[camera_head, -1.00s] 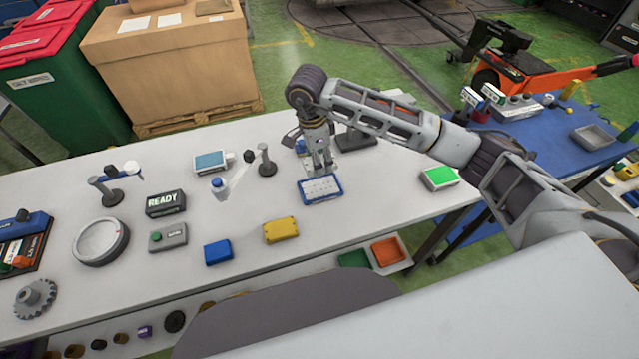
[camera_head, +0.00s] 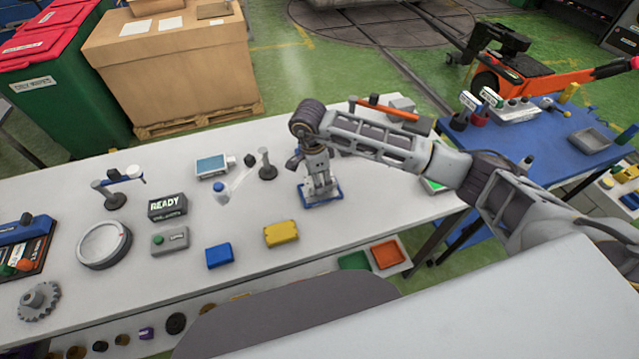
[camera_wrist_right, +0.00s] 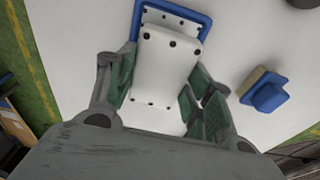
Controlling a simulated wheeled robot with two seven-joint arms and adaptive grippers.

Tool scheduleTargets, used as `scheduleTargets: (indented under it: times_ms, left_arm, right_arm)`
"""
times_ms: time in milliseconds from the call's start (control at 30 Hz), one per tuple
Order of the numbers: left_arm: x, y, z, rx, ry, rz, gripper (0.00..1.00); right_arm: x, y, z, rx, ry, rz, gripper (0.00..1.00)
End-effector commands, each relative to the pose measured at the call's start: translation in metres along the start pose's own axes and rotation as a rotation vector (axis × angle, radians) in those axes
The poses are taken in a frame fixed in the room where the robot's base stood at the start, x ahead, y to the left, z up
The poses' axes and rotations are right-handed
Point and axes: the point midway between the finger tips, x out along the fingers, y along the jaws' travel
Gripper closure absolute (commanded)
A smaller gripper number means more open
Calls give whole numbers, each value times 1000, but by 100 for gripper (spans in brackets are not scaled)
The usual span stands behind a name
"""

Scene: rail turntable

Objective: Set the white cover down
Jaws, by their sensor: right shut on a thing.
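My right gripper (camera_head: 319,188) is shut on the white cover (camera_wrist_right: 165,62), a pale piece with dark dots at its corners. In the head view the gripper hangs over the blue-rimmed tray (camera_head: 309,203) and hides much of it. In the right wrist view the cover lies between the green-padded fingers and overlaps the white, dotted inside of the tray, whose blue rim (camera_wrist_right: 207,22) shows beyond. Whether the cover touches the tray cannot be told. My left gripper is not in view.
A yellow box (camera_head: 281,233) and a blue box (camera_head: 219,256) lie nearer on the white table (camera_head: 370,218). A READY display (camera_head: 167,204) and a round dial (camera_head: 103,244) stand to the left. A green-topped box (camera_head: 432,186) lies partly behind my arm.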

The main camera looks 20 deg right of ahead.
Motion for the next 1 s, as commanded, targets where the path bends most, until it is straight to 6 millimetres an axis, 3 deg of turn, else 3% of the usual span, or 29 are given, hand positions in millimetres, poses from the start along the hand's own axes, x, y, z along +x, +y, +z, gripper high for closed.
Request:
scheduleTargets:
  times_ms: [300, 767, 800, 967, 1000]
  left_arm:
    - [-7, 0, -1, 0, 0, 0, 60]
    - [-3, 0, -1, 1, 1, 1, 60]
    - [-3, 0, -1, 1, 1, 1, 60]
    - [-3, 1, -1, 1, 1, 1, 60]
    - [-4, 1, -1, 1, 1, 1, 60]
  right_arm:
    - [27, 0, 4, 0, -1, 0, 82]
    - [32, 0, 4, 0, -1, -1, 82]
    - [33, 0, 4, 0, -1, 0, 47]
    - [32, 0, 4, 0, -1, 0, 27]
    - [32, 0, 4, 0, -1, 0, 27]
